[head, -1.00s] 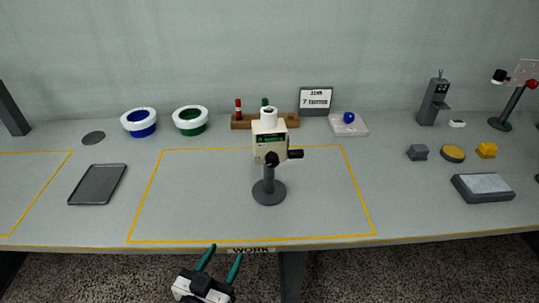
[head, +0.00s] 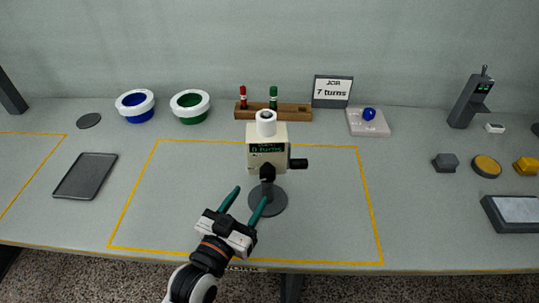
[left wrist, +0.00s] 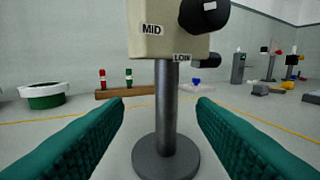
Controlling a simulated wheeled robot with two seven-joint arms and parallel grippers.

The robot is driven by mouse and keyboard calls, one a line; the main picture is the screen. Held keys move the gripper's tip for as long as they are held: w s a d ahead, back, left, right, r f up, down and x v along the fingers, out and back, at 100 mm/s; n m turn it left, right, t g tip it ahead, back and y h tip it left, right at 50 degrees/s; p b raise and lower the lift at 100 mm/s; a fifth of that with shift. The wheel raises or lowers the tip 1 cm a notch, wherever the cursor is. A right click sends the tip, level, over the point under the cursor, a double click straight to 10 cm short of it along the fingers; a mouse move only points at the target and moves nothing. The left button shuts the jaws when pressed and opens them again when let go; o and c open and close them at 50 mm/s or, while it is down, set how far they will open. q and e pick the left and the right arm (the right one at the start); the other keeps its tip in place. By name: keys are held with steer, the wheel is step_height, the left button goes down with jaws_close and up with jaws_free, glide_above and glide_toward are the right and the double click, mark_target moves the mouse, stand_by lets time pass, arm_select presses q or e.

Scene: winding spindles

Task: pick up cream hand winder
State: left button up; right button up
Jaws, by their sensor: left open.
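The cream hand winder (head: 267,149) stands upright on a dark grey post and round base (head: 268,201) inside the yellow-outlined work area. It has a white top spool, a small green display and a black crank knob on its right. In the left wrist view its cream body (left wrist: 168,32) shows labels "MID" and "LOW", and the post (left wrist: 169,110) lies between my fingers, farther ahead. My left gripper (head: 250,199) is open and empty, with green fingers pointing at the winder's post from the front left. My right gripper is not in view.
Behind stand a wooden rack (head: 290,112) with red and green spindles, a "7 turns" sign (head: 332,91) and a pale tray (head: 382,127) with a blue knob. Blue (head: 136,106) and green (head: 190,106) bowls and a grey tray (head: 72,181) are left. The work area's left half is clear.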

arm_select(q)
steer(key=x, duration=0.6)
steer(key=p+x, duration=0.1)
steer(key=x, duration=0.1)
steer(key=shift+d+r, duration=0.15)
steer(key=shift+d, duration=0.3)
steer(key=shift+w+d, duration=0.1)
steer(key=shift+w, duration=0.1)
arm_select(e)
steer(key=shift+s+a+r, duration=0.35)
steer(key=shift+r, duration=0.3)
arm_select(q)
jaws_close()
